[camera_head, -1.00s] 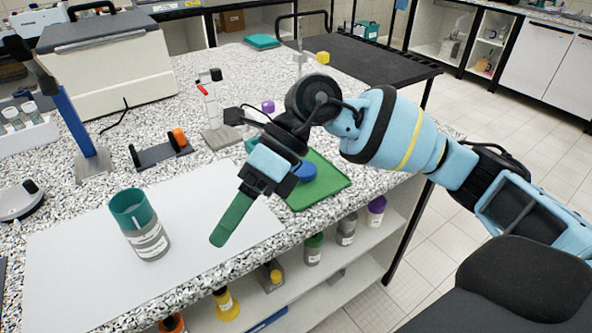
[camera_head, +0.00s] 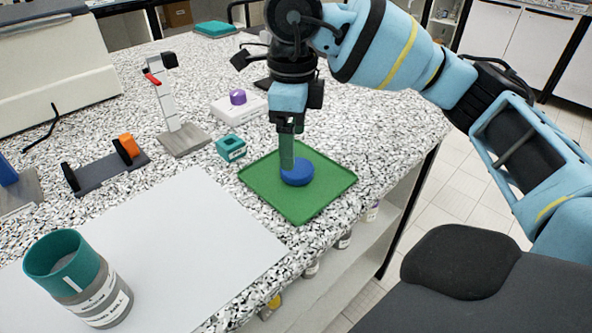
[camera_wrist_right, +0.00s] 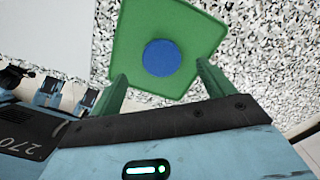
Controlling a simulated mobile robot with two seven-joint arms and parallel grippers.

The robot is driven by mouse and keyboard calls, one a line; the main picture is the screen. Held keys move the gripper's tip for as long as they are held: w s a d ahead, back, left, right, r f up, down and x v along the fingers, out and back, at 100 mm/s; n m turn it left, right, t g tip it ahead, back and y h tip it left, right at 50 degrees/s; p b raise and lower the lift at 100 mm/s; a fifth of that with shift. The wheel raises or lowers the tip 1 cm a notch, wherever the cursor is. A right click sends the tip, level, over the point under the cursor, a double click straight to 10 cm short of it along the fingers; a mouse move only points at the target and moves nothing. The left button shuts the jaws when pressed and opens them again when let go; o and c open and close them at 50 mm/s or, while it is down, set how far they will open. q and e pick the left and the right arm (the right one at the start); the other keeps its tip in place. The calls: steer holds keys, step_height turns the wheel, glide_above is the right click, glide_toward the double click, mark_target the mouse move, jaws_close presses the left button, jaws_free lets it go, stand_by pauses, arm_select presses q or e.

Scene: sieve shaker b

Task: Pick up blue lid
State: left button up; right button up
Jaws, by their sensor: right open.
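The blue lid (camera_head: 298,172) is a round disc lying on a green mat (camera_head: 318,203) on the counter. In the head view my right gripper (camera_head: 288,168) points down at the lid, its green finger overlapping the lid's left side. In the right wrist view the lid (camera_wrist_right: 161,58) lies ahead of the two green fingers, and my right gripper (camera_wrist_right: 162,80) is open with nothing between its fingers. The lid is centred between the fingers in that view. I cannot tell how high the fingertips are above the mat. My left gripper is not in view.
A teal and grey sieve stack (camera_head: 78,280) stands on a white sheet (camera_head: 170,240) at the front left. A small teal block (camera_head: 231,148) sits just beyond the mat. A stand with a red clip (camera_head: 165,105) and a dark holder with an orange knob (camera_head: 105,168) are farther left.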

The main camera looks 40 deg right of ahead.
mark_target(300, 168)
steer(key=shift+s+d+f, duration=0.15)
steer(key=shift+f, duration=0.75)
steer(key=shift+s+d+f, duration=0.1)
steer(key=shift+d+f, duration=0.05)
steer(key=shift+f, duration=0.75)
steer(key=shift+s+d+f, duration=0.15)
steer(key=shift+f, duration=1.1)
steer(key=c, duration=1.1)
steer(key=shift+o, duration=0.2)
steer(key=shift+r, duration=0.1)
